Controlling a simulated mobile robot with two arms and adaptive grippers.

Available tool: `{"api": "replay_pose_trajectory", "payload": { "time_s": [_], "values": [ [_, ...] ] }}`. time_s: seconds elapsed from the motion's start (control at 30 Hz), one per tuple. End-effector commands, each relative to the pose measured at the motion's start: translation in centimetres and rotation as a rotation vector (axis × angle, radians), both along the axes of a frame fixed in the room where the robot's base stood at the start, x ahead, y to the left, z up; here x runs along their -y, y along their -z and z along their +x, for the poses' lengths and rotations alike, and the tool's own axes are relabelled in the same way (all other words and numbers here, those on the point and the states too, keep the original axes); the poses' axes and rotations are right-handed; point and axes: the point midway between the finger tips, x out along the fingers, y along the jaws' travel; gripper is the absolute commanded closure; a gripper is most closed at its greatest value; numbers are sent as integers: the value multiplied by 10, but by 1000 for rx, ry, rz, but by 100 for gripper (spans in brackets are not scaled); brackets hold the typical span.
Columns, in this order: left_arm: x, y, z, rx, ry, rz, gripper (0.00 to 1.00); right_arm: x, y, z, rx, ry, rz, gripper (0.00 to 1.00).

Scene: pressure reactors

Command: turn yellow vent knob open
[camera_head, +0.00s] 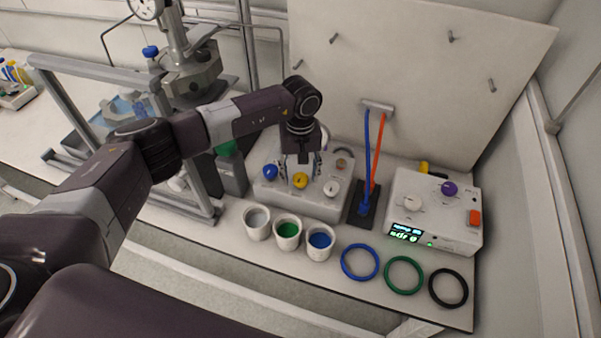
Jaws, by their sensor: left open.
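The yellow vent knob (300,181) sits on the front of a white valve box (322,207), between a blue knob (270,172) on its left and a white knob (332,188) on its right. My left gripper (301,177) points down over the box, open, with its fingertips close around or just behind the yellow knob. I cannot tell whether the fingers touch it. The fingers hide part of the box top behind the knob. My right gripper is not in view.
White cups (257,223) with coloured contents stand in front of the box. Blue and orange hoses (367,150) rise to its right, near a white control unit (434,212). Coloured rings (360,262) lie at the front edge. A metal reactor stand (190,75) is at left.

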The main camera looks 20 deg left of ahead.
Motion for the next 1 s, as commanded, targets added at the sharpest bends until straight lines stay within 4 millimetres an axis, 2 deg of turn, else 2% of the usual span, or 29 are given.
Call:
{"api": "replay_pose_trajectory", "payload": {
  "time_s": [0.07, 0.4, 0.67, 1.0],
  "values": [
    [0, 0, 0, 0, 0, 0, 54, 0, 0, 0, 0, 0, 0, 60],
    [0, 0, 0, -1, 0, 0, 92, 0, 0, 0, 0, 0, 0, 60],
    [0, 1, 0, -1, -24, 0, 93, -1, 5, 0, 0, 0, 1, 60],
    [0, 5, 0, 0, -215, 0, 93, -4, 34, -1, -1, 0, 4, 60]
  ]
}}
